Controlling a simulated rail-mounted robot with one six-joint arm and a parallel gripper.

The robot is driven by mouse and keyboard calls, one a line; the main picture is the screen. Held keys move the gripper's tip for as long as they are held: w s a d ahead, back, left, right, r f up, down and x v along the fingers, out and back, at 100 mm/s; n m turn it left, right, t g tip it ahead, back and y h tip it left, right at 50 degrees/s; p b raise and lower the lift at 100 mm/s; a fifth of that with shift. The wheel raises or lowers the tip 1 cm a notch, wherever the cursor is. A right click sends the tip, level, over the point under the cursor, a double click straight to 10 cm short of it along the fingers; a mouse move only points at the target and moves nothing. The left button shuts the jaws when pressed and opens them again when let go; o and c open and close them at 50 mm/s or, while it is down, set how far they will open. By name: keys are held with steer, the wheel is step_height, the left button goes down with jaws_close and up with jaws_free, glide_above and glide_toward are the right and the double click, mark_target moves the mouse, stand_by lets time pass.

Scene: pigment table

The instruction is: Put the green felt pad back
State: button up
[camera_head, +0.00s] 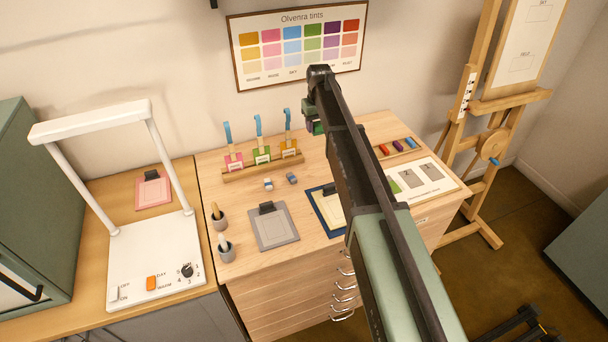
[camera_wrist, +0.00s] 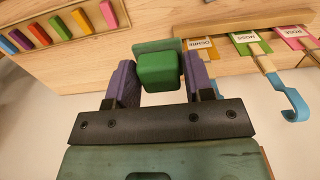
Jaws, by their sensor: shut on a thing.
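My gripper (camera_wrist: 160,78) is shut on a green block with a thin, duller green plate behind it, which I take to be the green felt pad (camera_wrist: 160,70). The purple fingers stand on either side of the block, in the air. In the head view my gripper (camera_head: 314,124) is high over the back of the wooden table, with a bit of green showing at it. Most of the pad is hidden there.
A rack (camera_head: 262,165) holds labelled brushes. A grey pad (camera_head: 273,236), a blue-edged card (camera_head: 328,218), small cups (camera_head: 225,249) and a tray of coloured sticks (camera_wrist: 40,38) share the table. A white lamp stand (camera_head: 150,262) is left. My arm hides the table's middle.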

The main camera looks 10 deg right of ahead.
mark_target(316, 173)
step_height(316, 173, down, 20)
steer(key=b, duration=1.9)
steer(key=shift+d+f+b, duration=0.15)
steer(key=shift+f+b, duration=0.05)
steer(key=shift+b, duration=0.2)
steer(key=shift+r+p, duration=0.3)
steer(key=shift+f+b, duration=0.3)
steer(key=o, duration=0.8)
steer(key=shift+r, duration=0.15)
steer(key=shift+o, duration=0.2)
step_height(316, 173, up, 13)
steer(key=p, duration=1.3)
steer(key=s+m, duration=0.2)
steer(key=s, duration=3.4)
steer(key=shift+s+f+m, duration=0.3)
steer(key=shift+s+f, duration=0.05)
steer(key=shift+s, duration=0.05)
